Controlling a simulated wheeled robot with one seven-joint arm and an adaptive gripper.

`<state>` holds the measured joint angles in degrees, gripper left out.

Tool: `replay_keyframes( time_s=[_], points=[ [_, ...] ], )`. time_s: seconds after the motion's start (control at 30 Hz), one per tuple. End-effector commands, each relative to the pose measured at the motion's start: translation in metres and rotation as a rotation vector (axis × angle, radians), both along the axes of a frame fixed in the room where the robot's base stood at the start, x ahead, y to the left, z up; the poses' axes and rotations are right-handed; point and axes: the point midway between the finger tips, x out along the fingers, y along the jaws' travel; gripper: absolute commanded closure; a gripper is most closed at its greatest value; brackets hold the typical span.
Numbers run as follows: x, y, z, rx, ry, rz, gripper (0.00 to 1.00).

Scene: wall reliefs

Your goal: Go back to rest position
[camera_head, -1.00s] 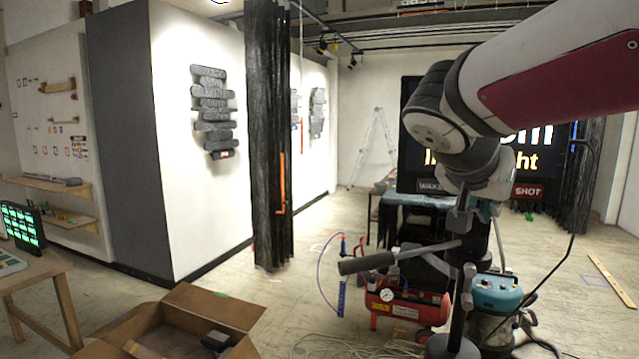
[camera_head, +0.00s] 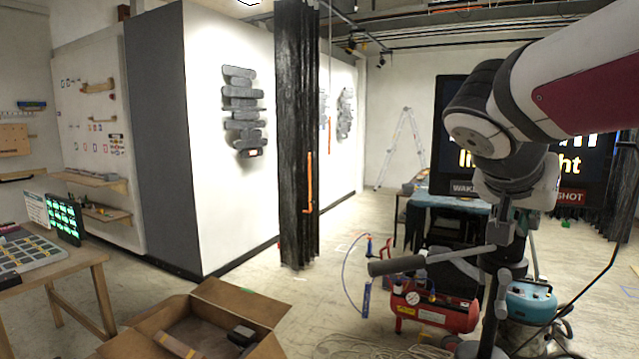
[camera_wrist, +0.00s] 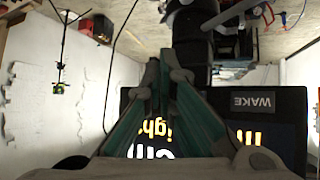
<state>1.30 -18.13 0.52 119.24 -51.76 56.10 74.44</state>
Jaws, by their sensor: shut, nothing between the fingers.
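My gripper (camera_wrist: 158,70) is shut and empty in the wrist view, its two greenish fingers meeting at the tips. In the head view, my arm reaches in from the right and bends down at the wrist, with my gripper (camera_head: 503,228) hanging below it. It is partly lost against the dark equipment behind. The fingers seem to hang in free air, but I cannot tell how close they are to the equipment.
An open cardboard box (camera_head: 243,303) sits low in front. A wooden table (camera_head: 82,262) stands left. A black curtain (camera_head: 297,140) hangs beside a white wall with a grey relief (camera_head: 243,110). A red compressor (camera_head: 435,308) and teal-topped machine (camera_head: 530,300) stand right.

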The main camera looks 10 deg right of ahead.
Motion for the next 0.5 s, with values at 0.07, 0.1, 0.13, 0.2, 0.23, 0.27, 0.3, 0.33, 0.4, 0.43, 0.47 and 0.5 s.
replay_keyframes(
  time_s=[0.07, 0.1, 0.13, 0.2, 0.23, 0.27, 0.3, 0.33, 0.4, 0.43, 0.47, 0.5],
  points=[
    [-0.018, 0.012, -0.015, 0.03, 0.066, 0.064, 1.0],
    [-0.029, 0.02, -0.025, 0.051, 0.108, 0.11, 1.0],
    [-0.039, 0.027, -0.033, 0.068, 0.143, 0.15, 1.0],
    [-0.06, 0.046, -0.054, 0.108, 0.22, 0.257, 1.0],
    [-0.069, 0.055, -0.063, 0.126, 0.251, 0.307, 1.0],
    [-0.078, 0.063, -0.071, 0.141, 0.278, 0.358, 1.0],
    [-0.089, 0.075, -0.082, 0.16, 0.31, 0.427, 1.0],
    [-0.097, 0.084, -0.089, 0.176, 0.33, 0.479, 1.0],
    [-0.114, 0.103, -0.105, 0.202, 0.367, 0.598, 1.0],
    [-0.12, 0.111, -0.11, 0.213, 0.377, 0.645, 1.0],
    [-0.126, 0.118, -0.116, 0.219, 0.386, 0.689, 1.0],
    [-0.133, 0.127, -0.122, 0.229, 0.394, 0.743, 1.0]
  ],
)
